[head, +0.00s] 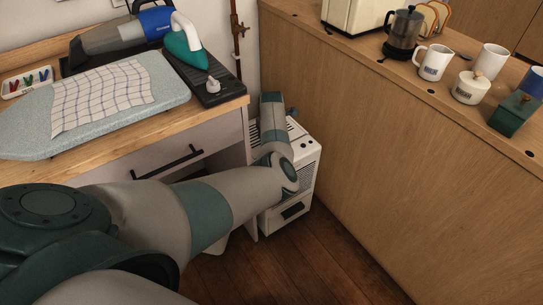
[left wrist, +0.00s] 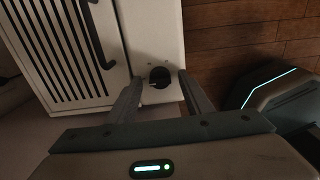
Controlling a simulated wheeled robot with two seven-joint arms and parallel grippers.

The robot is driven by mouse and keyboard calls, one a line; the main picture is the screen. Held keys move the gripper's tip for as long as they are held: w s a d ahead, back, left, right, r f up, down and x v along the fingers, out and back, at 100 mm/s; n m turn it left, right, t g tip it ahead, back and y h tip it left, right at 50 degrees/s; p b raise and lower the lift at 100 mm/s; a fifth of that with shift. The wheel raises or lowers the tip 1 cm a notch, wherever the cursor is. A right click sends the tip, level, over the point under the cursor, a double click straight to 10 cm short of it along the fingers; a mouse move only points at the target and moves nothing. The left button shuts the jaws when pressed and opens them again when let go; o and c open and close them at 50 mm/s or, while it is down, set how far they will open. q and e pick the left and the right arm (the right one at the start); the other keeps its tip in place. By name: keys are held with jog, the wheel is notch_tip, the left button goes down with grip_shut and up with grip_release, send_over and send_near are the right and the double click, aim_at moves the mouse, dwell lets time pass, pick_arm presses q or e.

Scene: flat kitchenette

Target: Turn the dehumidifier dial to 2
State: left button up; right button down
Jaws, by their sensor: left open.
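The dehumidifier (head: 303,158) is a white box on the floor between the drawer unit and the wooden panel. My left arm reaches across the head view to it and hides part of its top; the gripper itself cannot be made out there. In the left wrist view, the dehumidifier's white panel (left wrist: 150,25) carries a small black round dial (left wrist: 160,73) with a pale mark at its lower left. My left gripper (left wrist: 159,80) is open, with one finger on each side of the dial. Contact cannot be told. The dial's numbers are not readable. My right gripper is not in view.
The dehumidifier's slatted grille (left wrist: 62,50) and a dark handle (left wrist: 98,35) lie beside the dial. The drawer unit (head: 205,150) stands close on the left, the tall wooden panel (head: 400,170) on the right. Wooden floor (head: 300,265) is bare in front.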

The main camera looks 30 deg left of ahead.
pick_arm(q)
jog(key=shift+f, duration=0.15)
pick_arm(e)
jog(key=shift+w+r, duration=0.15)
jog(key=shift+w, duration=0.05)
pick_arm(q)
jog(key=c, duration=1.1)
jog(key=shift+o, duration=0.2)
jog(key=m+p, duration=0.3)
jog(key=m, duration=0.2)
jog(key=shift+m+p, duration=0.35)
jog(key=shift+m, duration=0.45)
jog(key=m+p, duration=0.2)
jog(key=m, duration=0.3)
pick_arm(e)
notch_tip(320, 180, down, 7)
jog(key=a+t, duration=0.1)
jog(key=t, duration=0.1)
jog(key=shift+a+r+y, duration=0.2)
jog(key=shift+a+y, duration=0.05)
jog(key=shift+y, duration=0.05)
pick_arm(q)
jog(key=shift+m, duration=0.3)
